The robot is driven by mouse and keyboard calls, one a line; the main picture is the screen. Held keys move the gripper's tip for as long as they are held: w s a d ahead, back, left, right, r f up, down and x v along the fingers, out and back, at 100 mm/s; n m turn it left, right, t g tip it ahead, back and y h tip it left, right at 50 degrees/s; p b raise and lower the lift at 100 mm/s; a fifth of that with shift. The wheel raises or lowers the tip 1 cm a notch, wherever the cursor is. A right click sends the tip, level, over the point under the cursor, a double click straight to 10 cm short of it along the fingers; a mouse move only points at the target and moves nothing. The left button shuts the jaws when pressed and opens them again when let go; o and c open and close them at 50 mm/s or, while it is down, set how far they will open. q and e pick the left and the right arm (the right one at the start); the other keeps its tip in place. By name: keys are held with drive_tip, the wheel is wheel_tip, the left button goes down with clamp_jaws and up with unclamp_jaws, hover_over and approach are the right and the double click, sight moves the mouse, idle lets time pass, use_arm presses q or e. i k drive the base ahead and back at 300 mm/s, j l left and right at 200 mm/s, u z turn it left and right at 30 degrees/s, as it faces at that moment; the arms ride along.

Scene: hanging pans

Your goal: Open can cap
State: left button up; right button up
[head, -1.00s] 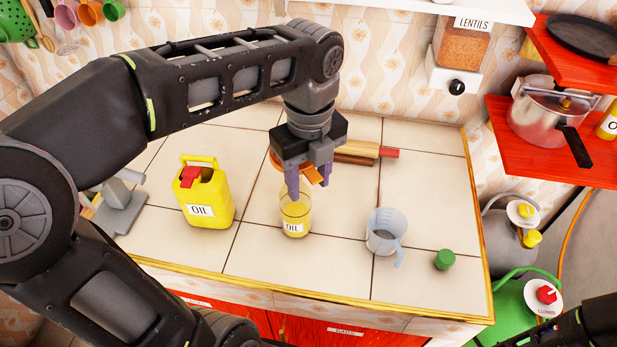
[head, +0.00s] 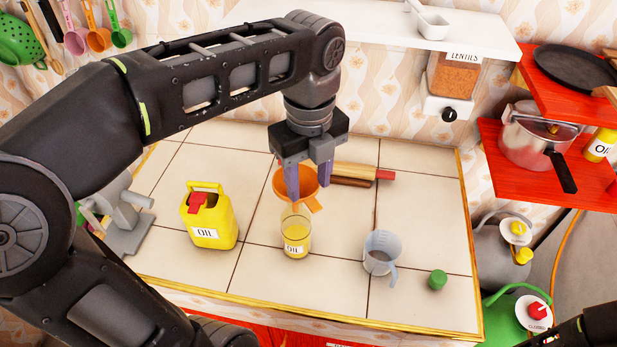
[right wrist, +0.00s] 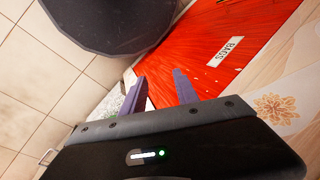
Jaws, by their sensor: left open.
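The yellow oil can (head: 210,226) stands upright on the tiled counter, left of centre. Its red cap (head: 199,203) sits on the front of its top, beside the handle. A glass jar (head: 296,236) labelled OIL, holding yellow liquid, stands right of the can with its top uncovered. A green cap (head: 437,279) lies apart at the counter's right front. My left gripper (head: 308,188) points down, open and empty, just above and behind the jar, right of the can. In the right wrist view my right gripper (right wrist: 160,90) has its fingers apart with nothing between them.
An orange funnel (head: 308,190) is partly hidden behind my left fingers, with a rolling pin (head: 350,175) behind it. A measuring jug (head: 381,252) stands right of the jar. A grey metal device (head: 128,225) is at the left. Red cabinet fronts (right wrist: 215,45) are below my right gripper.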

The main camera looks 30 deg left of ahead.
sight(195, 199)
drive_tip(key=k, duration=1)
